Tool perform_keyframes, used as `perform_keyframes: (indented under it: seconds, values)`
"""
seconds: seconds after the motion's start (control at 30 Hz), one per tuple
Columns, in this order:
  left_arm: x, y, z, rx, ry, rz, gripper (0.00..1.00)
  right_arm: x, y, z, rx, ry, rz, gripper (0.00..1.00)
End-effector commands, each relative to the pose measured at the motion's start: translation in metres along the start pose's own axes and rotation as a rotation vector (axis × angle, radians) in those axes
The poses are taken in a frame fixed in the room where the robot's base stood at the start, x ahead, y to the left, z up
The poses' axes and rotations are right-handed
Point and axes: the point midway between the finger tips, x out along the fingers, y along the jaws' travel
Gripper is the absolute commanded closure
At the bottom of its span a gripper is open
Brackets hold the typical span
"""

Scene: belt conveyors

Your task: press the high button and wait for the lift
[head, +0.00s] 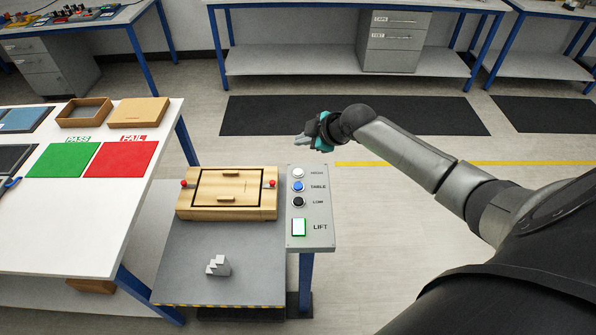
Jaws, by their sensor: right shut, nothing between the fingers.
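The grey control panel (318,243) stands on a blue post beside the lift. Its high button (298,173) is white and round, at the top of a column. Below it are the blue table button (298,187) and the black low button (298,202). A green-edged, lit square (298,228) sits beside the word LIFT. The grey lift platform (185,265) is left of the panel, lower than the white table. My right gripper (301,140) is shut and empty, in the picture just above the panel's top edge, apart from the high button. My left gripper is out of view.
A wooden box (228,213) with red knobs and a grey stepped block (218,265) stand on the platform. The white table (60,235) at left bears green (66,160) and red (121,159) mats and trays. Open floor lies right of the panel.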

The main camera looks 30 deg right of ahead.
Motion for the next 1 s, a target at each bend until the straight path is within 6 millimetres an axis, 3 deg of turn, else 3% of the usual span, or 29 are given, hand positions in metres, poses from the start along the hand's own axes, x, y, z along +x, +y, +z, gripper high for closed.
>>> perform_keyframes:
  seconds: [0.27, 0.73, 1.0]
  values:
    - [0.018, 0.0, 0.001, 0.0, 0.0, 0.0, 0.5, 0.013, -0.01, 0.01, 0.0, -0.001, -0.001, 1.0]
    - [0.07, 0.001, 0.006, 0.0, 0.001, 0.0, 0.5, 0.05, -0.038, 0.037, 0.0, -0.001, -0.001, 1.0]
    - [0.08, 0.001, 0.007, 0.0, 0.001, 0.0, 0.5, 0.061, -0.045, 0.044, 0.0, 0.0, 0.0, 1.0]
